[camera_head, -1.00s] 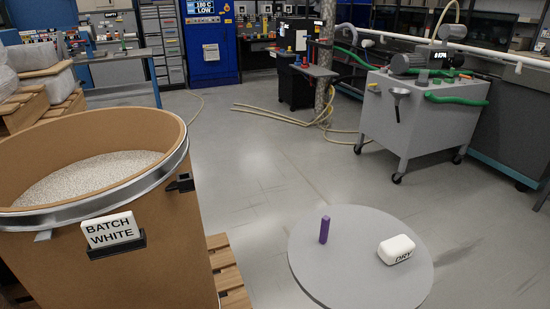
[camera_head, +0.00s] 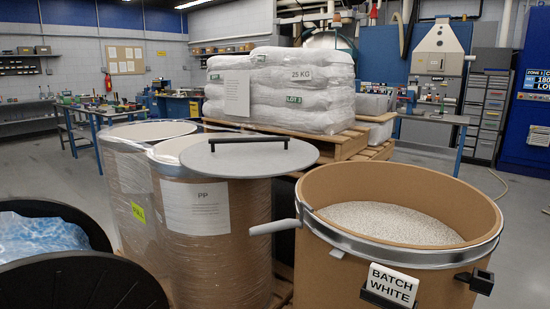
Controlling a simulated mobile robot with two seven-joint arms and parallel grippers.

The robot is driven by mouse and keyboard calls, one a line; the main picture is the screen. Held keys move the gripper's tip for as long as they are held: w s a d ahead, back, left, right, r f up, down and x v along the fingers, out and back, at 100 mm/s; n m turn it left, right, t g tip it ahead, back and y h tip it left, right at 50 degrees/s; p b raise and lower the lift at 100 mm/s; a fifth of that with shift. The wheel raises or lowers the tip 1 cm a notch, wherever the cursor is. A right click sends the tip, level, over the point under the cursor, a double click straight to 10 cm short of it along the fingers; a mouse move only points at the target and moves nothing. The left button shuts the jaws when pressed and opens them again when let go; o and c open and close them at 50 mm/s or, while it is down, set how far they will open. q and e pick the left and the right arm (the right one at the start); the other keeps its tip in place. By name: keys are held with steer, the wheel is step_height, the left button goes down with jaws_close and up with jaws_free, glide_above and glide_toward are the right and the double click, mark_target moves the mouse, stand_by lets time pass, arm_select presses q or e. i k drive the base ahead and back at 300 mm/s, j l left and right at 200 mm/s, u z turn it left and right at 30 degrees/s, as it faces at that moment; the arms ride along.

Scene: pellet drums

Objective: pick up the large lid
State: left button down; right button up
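The large lid (camera_head: 222,161) is a flat grey disc with a black bar handle (camera_head: 248,140) on top. It lies on top of a wrapped brown drum labelled PP (camera_head: 213,240), left of the open drum, and sticks out past the drum's rim on the right. The open brown drum (camera_head: 345,255) holds pale pellets (camera_head: 390,222) and has a metal ring round its rim. A BATCH WHITE card (camera_head: 393,284) sits on its front. Neither of my grippers is in view.
A second wrapped drum (camera_head: 125,190) stands behind on the left. Black round bins or lids (camera_head: 95,285), one with blue plastic, fill the lower left. White sacks (camera_head: 290,90) are stacked on a pallet behind. Open floor shows at the far right.

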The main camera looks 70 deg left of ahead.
mark_target(242, 157)
steer(key=u, duration=0.4)
steer(key=l+u, duration=0.15)
steer(key=u, duration=0.3)
steer(key=l+u, duration=0.1)
steer(key=u, duration=0.75)
steer(key=l+u, duration=0.15)
steer(key=u, duration=0.7)
steer(key=k+l, duration=0.05)
